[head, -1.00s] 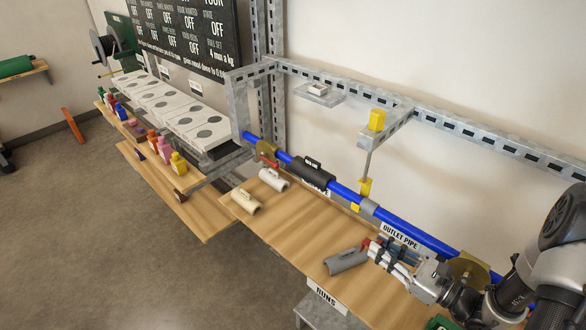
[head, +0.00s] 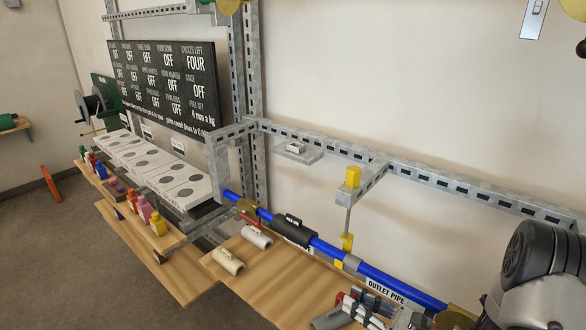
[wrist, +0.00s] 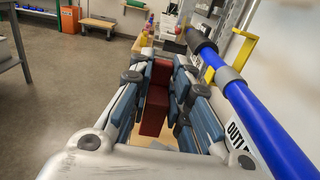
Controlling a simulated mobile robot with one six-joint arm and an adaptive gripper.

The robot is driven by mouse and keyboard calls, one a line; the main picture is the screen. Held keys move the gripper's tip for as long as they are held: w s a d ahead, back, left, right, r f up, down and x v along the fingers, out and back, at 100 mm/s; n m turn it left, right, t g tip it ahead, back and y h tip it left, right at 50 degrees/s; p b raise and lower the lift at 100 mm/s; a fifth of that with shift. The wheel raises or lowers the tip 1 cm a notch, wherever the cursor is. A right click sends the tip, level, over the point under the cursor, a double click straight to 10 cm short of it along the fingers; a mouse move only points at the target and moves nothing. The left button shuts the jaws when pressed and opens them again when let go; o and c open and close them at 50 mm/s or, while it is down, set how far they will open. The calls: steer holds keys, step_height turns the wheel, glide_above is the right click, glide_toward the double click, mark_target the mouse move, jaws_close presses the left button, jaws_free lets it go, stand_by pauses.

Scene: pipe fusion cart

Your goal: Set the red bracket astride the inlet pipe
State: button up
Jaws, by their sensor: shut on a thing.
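My gripper (head: 352,303) is at the lower right in the head view, in front of the outlet pipe (head: 410,291). In the wrist view my gripper (wrist: 172,90) is shut on the red bracket (wrist: 153,112), which is partly hidden between the fingers. A little red of the bracket (head: 340,297) shows at the fingertips in the head view. The blue inlet pipe (head: 266,214) runs left of the black coupler (head: 295,230), through a brass-coloured clamp (head: 247,208). The held bracket is apart from the inlet pipe.
A cream sleeve (head: 227,262), a white sleeve (head: 257,236) and a grey half-shell (head: 331,319) lie on the wooden shelf (head: 270,283). A yellow-ended post (head: 347,220) stands by the pipe line. Several bottles (head: 150,218) stand on the left shelf.

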steer(key=shift+w+a+r+m+t+h, duration=0.1)
steer(key=shift+a+m+t+h, duration=0.1)
steer(key=shift+m+t+h, duration=0.35)
steer(key=shift+a+r+m+t+h, duration=0.1)
steer(key=shift+a+m+t+h, duration=0.1)
steer(key=shift+m+t+h, duration=0.3)
steer(key=shift+f+m+t+h, duration=0.1)
steer(key=shift+m+t+h, duration=0.35)
steer(key=shift+t+h, duration=0.2)
steer(key=shift+d+f+m+t+h, duration=0.2)
steer(key=shift+d+m+t+h, duration=0.1)
steer(key=shift+m+t+h, duration=0.5)
steer(key=shift+s+d+h, duration=0.15)
steer(key=shift+s+h, duration=0.05)
steer(key=shift+h, duration=0.2)
